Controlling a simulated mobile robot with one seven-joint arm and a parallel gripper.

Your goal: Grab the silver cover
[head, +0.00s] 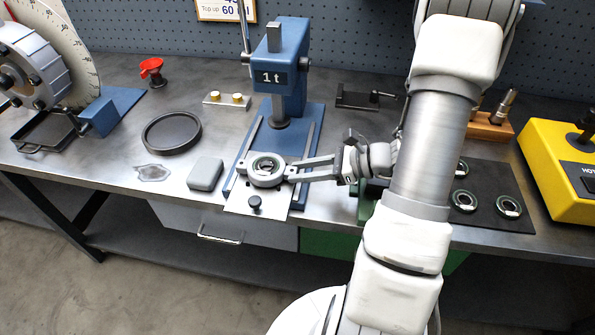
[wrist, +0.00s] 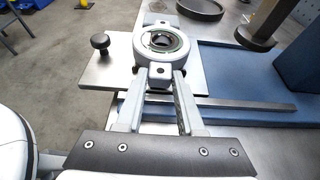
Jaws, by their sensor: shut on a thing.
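The silver cover (head: 267,181) is a round light-grey ring with lugs. It sits at the front of the blue press, over a flat metal plate (head: 241,203). In the wrist view the silver cover (wrist: 143,42) has one lug toward me and one on the far side. A dark round part with a green rim (head: 265,163) shows inside its opening. My gripper (head: 292,169) reaches in from the right. In the wrist view my gripper (wrist: 160,80) has its two fingers closed on the near lug. I cannot tell whether the cover touches the plate.
The blue press (head: 292,68) stands just behind. A black knob (head: 255,202) rises from the plate. A grey rounded block (head: 205,174) and a black round tray (head: 171,133) are to the left. A dark mat (head: 484,181) with several green-rimmed rings lies right.

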